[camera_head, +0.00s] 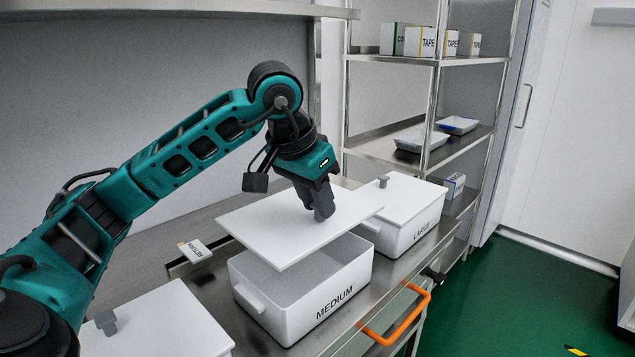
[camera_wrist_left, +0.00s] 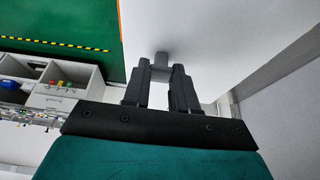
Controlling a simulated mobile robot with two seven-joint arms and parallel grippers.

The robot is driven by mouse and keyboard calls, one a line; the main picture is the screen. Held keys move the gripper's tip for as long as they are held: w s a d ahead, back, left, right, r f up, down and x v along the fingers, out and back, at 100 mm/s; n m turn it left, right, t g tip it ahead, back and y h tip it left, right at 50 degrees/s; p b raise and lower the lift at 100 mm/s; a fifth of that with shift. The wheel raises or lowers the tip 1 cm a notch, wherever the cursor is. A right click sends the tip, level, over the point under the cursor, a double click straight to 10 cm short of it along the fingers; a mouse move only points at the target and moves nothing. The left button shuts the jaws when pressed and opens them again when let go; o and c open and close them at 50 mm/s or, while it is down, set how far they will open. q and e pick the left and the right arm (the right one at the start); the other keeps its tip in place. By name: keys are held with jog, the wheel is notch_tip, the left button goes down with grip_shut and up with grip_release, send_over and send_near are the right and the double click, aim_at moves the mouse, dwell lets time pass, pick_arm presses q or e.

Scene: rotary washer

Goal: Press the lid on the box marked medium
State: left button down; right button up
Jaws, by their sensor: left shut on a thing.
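The white box marked MEDIUM (camera_head: 305,300) stands on the steel counter with its top open at the front. A flat white lid (camera_head: 275,232) is held above it, apart from the rim and offset toward the back and right. My left gripper (camera_head: 322,212) is over the lid, shut on the lid's grey knob. In the left wrist view, the gripper fingers (camera_wrist_left: 163,88) close around the knob (camera_wrist_left: 161,60), and the lid's white surface (camera_wrist_left: 205,30) fills the upper right. My right gripper does not show.
Another white lidded box (camera_head: 160,325) is at the lower left. An orange handle (camera_head: 400,322) sticks out at the counter's front edge. A small labelled block (camera_head: 196,250) lies behind.

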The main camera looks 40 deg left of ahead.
aim_at(312, 221)
pick_arm(q)
jog(key=shift+w+a, duration=0.35)
jog(key=shift+f+b, duration=0.75)
jog(key=shift+b, duration=0.05)
notch_tip(312, 221, down, 3)
jog(key=b, duration=0.3)
jog(key=shift+f, duration=0.15)
jog(key=shift+f+b, duration=0.35)
jog(key=shift+f, duration=0.05)
jog(key=shift+f+b, duration=0.3)
jog(key=shift+f, duration=0.1)
jog(key=shift+f+b, duration=0.35)
jog(key=shift+f, duration=0.2)
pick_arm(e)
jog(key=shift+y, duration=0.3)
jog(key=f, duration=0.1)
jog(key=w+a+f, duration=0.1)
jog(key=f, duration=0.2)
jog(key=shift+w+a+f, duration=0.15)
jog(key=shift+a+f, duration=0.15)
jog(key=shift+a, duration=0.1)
